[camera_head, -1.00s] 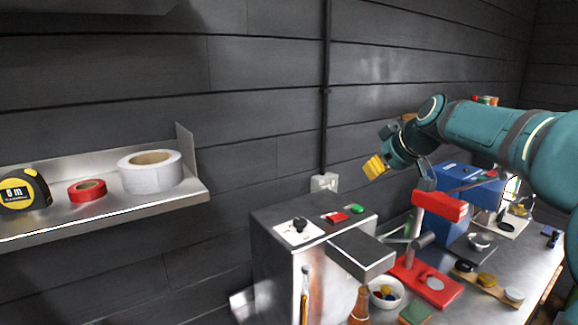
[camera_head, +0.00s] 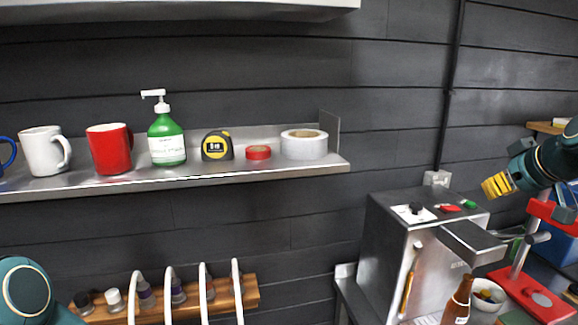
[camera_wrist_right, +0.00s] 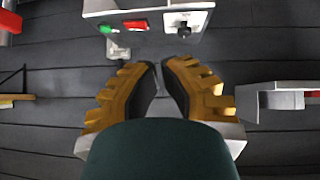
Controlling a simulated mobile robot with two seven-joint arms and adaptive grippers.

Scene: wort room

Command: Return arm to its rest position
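My right gripper (camera_head: 494,186), with yellow fingers, is at the right of the head view, in the air near the steel box's far right corner. It is empty. In the right wrist view its fingers (camera_wrist_right: 160,72) are close together with nothing between them. The teal right arm behind it leaves the picture at the right edge. A rounded teal part of my left arm (camera_head: 25,292) shows at the bottom left. My left gripper is outside both views.
A steel box (camera_head: 400,245) with buttons stands below the right gripper, beside a red press (camera_head: 530,292), brown bottle (camera_head: 458,303) and bowl (camera_head: 487,306). A wall shelf (camera_head: 230,177) holds mugs, green pump bottle (camera_head: 166,135), tape measure and tape rolls. A wooden rack (camera_head: 190,301) is below.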

